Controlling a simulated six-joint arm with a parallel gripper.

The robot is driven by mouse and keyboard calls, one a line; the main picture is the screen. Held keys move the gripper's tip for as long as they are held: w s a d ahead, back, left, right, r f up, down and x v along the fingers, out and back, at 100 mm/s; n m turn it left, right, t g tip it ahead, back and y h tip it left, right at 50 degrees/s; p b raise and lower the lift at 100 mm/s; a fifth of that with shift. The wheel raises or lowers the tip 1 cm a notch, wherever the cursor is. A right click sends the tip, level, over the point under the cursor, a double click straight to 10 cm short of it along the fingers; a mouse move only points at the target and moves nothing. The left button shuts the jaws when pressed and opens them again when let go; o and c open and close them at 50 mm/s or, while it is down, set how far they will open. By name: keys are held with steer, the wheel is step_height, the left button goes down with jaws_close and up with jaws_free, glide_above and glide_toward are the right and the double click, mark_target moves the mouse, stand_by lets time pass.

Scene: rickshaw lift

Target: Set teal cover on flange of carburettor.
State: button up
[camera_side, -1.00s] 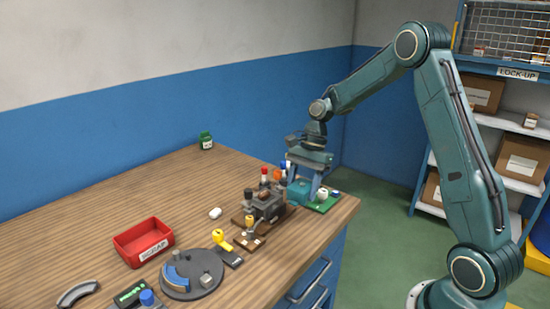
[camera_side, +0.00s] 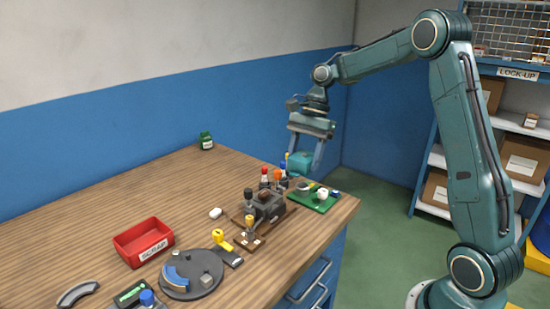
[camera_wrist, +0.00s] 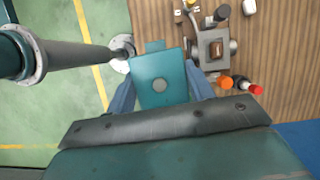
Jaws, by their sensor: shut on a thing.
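The teal cover (camera_side: 301,160) is held in the air by my gripper (camera_side: 305,163), above the green board at the table's right end. In the wrist view the cover (camera_wrist: 150,68) is a teal plate with a round grey spot, between the two blue fingers (camera_wrist: 161,92). The carburettor (camera_side: 267,207) is a dark grey block on a brown base, to the left of and below the cover. In the wrist view the carburettor (camera_wrist: 204,57) lies beyond and right of the cover, its upper face bare around a brown centre.
The green board (camera_side: 311,203) carries small parts. Red and orange-topped items (camera_side: 264,176) stand behind the carburettor. A yellow-handled tool (camera_side: 224,244), a round grey plate (camera_side: 190,286) and a red scrap bin (camera_side: 143,244) are to the left. The table's back is mostly clear.

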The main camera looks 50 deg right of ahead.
steer(key=shift+w, duration=0.1)
glide_above(263, 193)
steer(key=shift+m, duration=0.3)
steer(key=f, duration=0.5)
steer(key=shift+w+d+f, duration=0.1)
steer(key=shift+d+f, duration=0.15)
steer(key=shift+f, duration=0.1)
steer(key=shift+f, duration=0.1)
steer(key=shift+f, duration=3.15)
steer(key=shift+f, duration=0.4)
stand_by(0.5)
steer(key=o, duration=1.5)
